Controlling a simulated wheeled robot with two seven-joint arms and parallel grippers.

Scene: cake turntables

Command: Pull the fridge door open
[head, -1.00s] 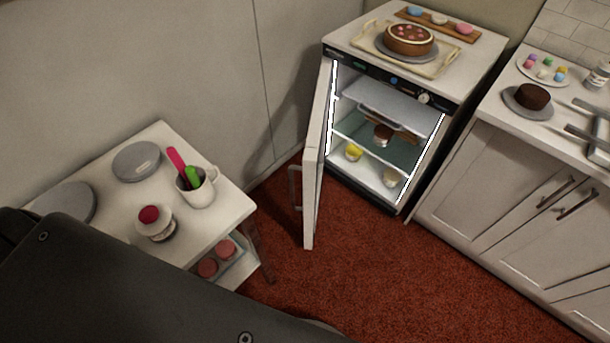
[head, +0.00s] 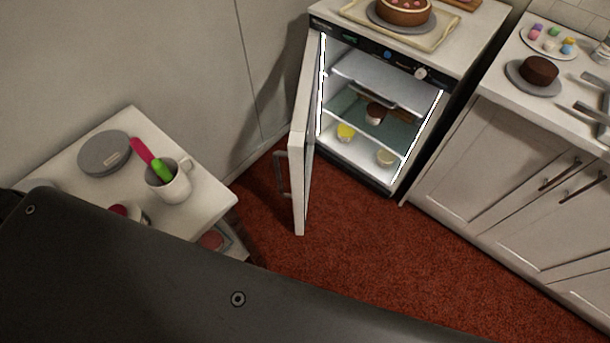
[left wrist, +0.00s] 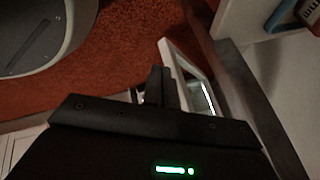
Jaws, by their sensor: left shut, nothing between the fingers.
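The small white fridge (head: 452,62) stands at the back, its lit inside and shelves in plain sight. Its door (head: 298,184) is swung wide open to the left, with a grey bar handle (head: 281,173) on its outer face. In the left wrist view, my left gripper (left wrist: 160,84) is shut with nothing in its fingers. A pale panel with a bright strip, seemingly the door (left wrist: 178,62), shows just beyond the fingers; I cannot tell whether they touch it. My right gripper is in neither view.
A white side table (head: 95,205) with a mug (head: 170,184) and grey disc (head: 105,153) stands left of the door. White cabinets (head: 495,165) line the right. Red carpet (head: 370,245) is clear between. A cake (head: 403,10) sits on the fridge top.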

